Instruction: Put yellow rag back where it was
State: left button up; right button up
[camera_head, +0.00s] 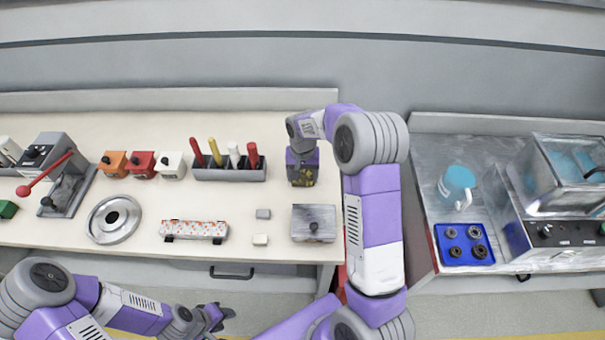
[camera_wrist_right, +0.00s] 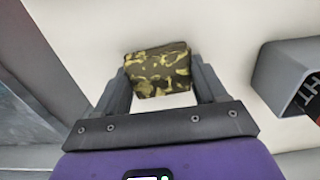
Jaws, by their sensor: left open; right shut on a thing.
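The yellow rag (camera_wrist_right: 158,70) is a small block-shaped piece with dark blotches, between the two fingers of my right gripper (camera_wrist_right: 157,82). In the head view the rag (camera_head: 303,178) shows just below my right gripper (camera_head: 302,165), which is shut on it. It is over or on the light worktop near its right end; I cannot tell whether it touches the top. My left gripper (camera_head: 220,316) is open and empty, in front of the worktop at the bottom of the head view.
A grey holder with tools (camera_head: 228,173) stands left of the rag. A grey metal box (camera_head: 313,223) lies in front of it, with two small blocks (camera_head: 262,227) beside. A metal counter with a blue mug (camera_head: 457,186) and blue tray (camera_head: 463,244) is at right.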

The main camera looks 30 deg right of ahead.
aim_at(303, 176)
jog(key=shift+f, duration=0.2)
jog(key=o, duration=1)
jog(key=shift+r, duration=0.1)
jog(key=shift+r, duration=0.3)
notch_tip(303, 176, up, 12)
jog(key=shift+f+p, duration=0.2)
jog(key=shift+p, duration=1)
